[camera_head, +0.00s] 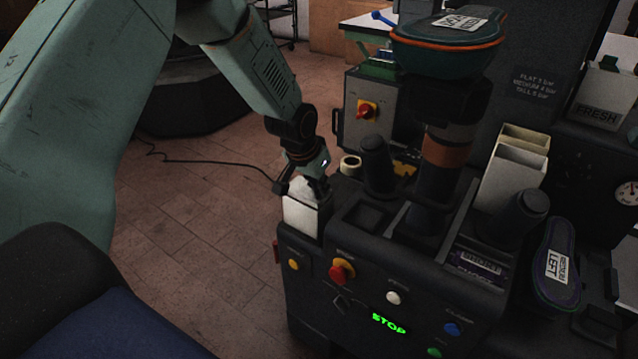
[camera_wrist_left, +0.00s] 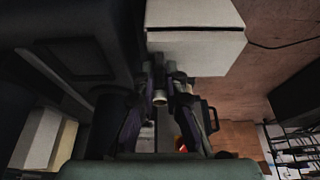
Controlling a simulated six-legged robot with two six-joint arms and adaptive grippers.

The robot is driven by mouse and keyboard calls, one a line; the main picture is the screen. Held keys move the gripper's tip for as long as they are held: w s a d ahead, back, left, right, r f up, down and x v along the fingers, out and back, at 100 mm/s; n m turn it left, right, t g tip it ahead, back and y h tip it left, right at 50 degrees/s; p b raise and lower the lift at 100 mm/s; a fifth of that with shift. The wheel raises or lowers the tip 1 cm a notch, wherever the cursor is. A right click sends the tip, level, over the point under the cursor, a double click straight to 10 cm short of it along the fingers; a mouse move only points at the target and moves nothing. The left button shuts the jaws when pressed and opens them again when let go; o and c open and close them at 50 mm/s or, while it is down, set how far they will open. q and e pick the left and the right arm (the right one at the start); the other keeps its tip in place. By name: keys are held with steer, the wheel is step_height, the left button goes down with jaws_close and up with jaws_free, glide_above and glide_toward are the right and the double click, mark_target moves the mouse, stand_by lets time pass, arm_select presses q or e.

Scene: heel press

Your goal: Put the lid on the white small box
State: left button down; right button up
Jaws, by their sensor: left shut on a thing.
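The white small box (camera_head: 300,218) stands upright at the front left corner of the dark machine. My left gripper (camera_head: 316,184) reaches down to its top from behind and is shut on the lid (camera_head: 303,190), a pale piece at the box's top. The lid sits over the box, but I cannot tell whether it is seated flush. In the left wrist view the fingers (camera_wrist_left: 165,78) meet the edge of a large white shape (camera_wrist_left: 195,50); the fingers hide the grip itself. My right gripper is not in view.
The dark machine (camera_head: 345,240) has buttons and a green STOP display. A tape roll (camera_head: 350,165) and a dark post (camera_head: 377,163) stand near the gripper. A taller white container (camera_head: 512,170) stands to the right. Open floor (camera_head: 200,230) lies to the left.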

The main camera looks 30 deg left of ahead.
arm_select(q)
steer(key=shift+f, duration=0.25)
stand_by(0.3)
steer(key=shift+r+p, duration=0.1)
steer(key=shift+p, duration=0.25)
steer(key=shift+f+b, duration=0.4)
steer(key=shift+f, duration=0.35)
stand_by(0.8)
steer(key=shift+f, duration=0.1)
stand_by(0.9)
steer(key=c, duration=1.3)
jaws_free()
steer(key=shift+c, duration=0.2)
steer(key=shift+o, duration=0.2)
